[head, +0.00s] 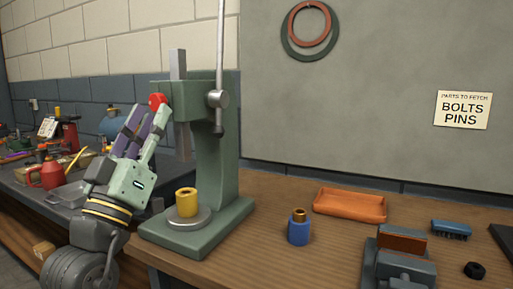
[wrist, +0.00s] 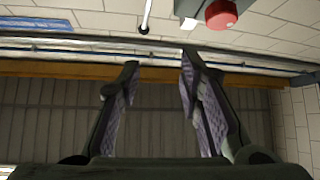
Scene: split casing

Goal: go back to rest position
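My gripper (head: 148,113) points upward at the left of the green press in the head view, in front of its frame. In the wrist view its two fingers (wrist: 159,66) with purple ribbed pads stand apart. Nothing is between them, so it is open and empty. Whether the gripper touches the press cannot be told from the head view.
The green press (head: 212,140) bears a yellow cylinder (head: 187,203). To the right are a blue cylinder with a bronze top (head: 298,231), an orange tray (head: 350,205), a vise (head: 400,262) and a brush (head: 451,230). A cluttered side bench (head: 20,187) is at left.

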